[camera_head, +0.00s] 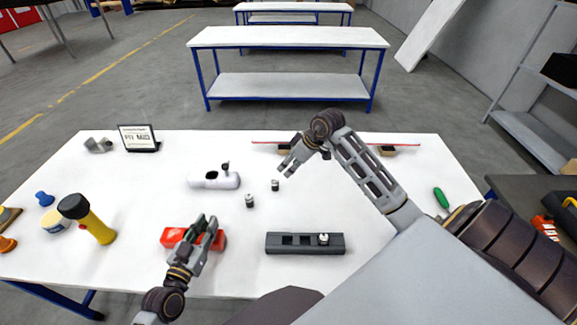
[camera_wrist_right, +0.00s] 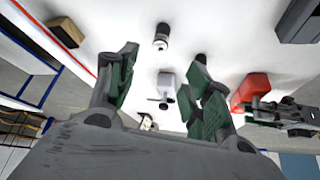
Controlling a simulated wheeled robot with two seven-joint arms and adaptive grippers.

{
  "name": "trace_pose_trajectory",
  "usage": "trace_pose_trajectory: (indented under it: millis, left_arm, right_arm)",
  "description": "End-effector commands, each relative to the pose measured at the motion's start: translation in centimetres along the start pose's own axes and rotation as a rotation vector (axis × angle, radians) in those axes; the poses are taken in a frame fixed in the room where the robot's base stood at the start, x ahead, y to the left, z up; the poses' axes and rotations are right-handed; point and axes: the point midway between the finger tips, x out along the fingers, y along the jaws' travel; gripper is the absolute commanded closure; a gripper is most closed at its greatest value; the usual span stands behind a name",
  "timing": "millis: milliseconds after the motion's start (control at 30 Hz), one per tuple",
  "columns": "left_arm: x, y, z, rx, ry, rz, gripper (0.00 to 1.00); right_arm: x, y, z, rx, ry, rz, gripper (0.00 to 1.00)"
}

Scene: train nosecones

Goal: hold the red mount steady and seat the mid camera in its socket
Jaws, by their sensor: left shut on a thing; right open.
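The red mount (camera_head: 172,236) lies at the front of the white table. My left gripper (camera_head: 206,228) is shut on it; the mount also shows red in the right wrist view (camera_wrist_right: 250,88). Two small camera pieces stand upright near the table's middle, one further left (camera_head: 249,201) and one further right (camera_head: 275,185). I cannot tell which is the mid camera. My right gripper (camera_head: 285,169) is open and empty, just above and beyond the right piece. In the right wrist view, a dark-topped cylinder (camera_wrist_right: 161,38) lies in the gap between my open fingers (camera_wrist_right: 163,82).
A dark grey tray (camera_head: 280,248) with slots holds another small piece (camera_head: 323,239). A white nosecone (camera_head: 200,181) lies behind the red mount. A yellow flashlight (camera_head: 98,229), small sign (camera_head: 138,137) and green-handled tool (camera_head: 440,197) stand or lie towards the sides.

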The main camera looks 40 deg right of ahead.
Motion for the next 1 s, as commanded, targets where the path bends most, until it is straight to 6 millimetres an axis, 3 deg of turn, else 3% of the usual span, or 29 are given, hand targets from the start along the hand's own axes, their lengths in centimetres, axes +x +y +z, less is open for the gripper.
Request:
trace_pose_trajectory:
  millis: [267, 800, 1000]
  left_arm:
    - [0.0, 0.0, 0.0, 0.000, 0.001, 0.000, 1.00]
    - [0.0, 0.0, 0.0, 0.000, 0.001, 0.000, 1.00]
    - [0.0, 0.0, 0.0, 0.000, 0.001, 0.000, 1.00]
  right_arm:
    - [0.6, -2.1, -1.3, -0.014, 0.003, -0.061, 0.49]
    - [1.8, -15.1, -7.0, -0.143, -0.047, -0.409, 0.49]
    - [1.8, -17.7, -8.1, -0.221, -0.091, -0.469, 0.49]
